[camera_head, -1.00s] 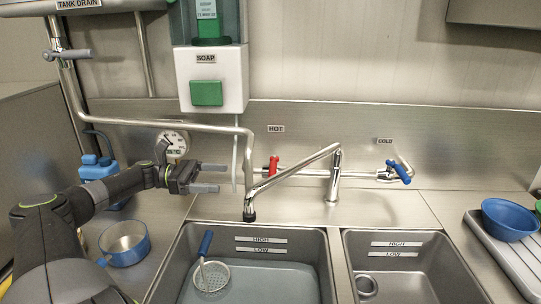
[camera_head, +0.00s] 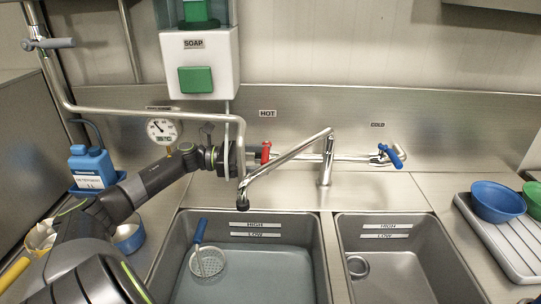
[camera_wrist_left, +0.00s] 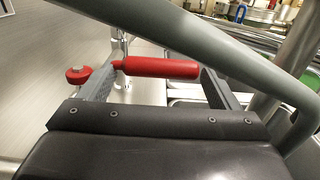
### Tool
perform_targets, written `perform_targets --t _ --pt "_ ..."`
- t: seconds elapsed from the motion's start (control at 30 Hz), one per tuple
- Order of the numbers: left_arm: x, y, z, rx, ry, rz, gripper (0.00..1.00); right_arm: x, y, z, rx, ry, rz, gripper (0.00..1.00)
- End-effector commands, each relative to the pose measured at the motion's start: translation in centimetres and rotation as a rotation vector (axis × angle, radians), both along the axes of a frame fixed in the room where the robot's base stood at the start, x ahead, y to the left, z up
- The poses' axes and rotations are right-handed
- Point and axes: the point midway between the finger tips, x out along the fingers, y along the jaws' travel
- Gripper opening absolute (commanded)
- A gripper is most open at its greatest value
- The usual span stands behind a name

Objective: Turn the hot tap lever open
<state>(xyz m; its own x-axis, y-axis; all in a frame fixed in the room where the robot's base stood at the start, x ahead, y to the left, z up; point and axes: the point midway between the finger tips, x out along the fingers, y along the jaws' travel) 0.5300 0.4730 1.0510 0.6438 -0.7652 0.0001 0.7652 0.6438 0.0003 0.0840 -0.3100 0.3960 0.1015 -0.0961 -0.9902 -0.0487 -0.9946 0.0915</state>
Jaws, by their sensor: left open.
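The red hot tap lever (camera_head: 265,152) is on the wall pipe under the HOT label (camera_head: 267,113). In the left wrist view the red lever (camera_wrist_left: 160,67) lies crosswise between the two fingers of my left gripper (camera_wrist_left: 158,78). These fingers are spread apart, and I cannot tell whether either touches the lever. In the head view my left gripper (camera_head: 248,158) is at the lever's left side, partly hidden behind the hanging end of a bent pipe (camera_head: 241,170). My right gripper is not in view.
The bent pipe (camera_head: 150,113) crosses in front of my left gripper. The swivel spout (camera_head: 285,160) and blue cold lever (camera_head: 392,155) are to the right. Below are two sinks (camera_head: 175,270), the left with a strainer (camera_head: 207,262). A blue jug (camera_head: 88,165) stands at left.

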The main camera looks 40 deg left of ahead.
Motion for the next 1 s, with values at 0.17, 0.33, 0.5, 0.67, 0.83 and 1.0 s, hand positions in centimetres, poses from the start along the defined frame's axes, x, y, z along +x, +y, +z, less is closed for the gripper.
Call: perform_targets --t 0.17,0.33,0.5,0.67,0.83,1.0 --pt "1.4 -1.7 0.2 -0.003 -0.001 -0.001 0.85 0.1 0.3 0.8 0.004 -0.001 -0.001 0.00" --pt "2.0 -2.3 0.1 -0.001 -0.001 0.001 0.85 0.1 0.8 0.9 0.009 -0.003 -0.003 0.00" --pt "2.0 -2.4 0.0 0.000 0.000 0.001 0.85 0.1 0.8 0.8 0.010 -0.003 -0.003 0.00" --pt "2.0 -2.4 0.0 0.000 0.000 0.001 0.75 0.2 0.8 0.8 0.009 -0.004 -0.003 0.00" --pt "2.0 -2.3 0.0 0.001 0.001 0.001 0.53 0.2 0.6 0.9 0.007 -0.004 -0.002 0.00" --pt "2.0 -2.3 0.0 0.001 0.001 0.001 0.31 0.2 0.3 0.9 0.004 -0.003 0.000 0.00"
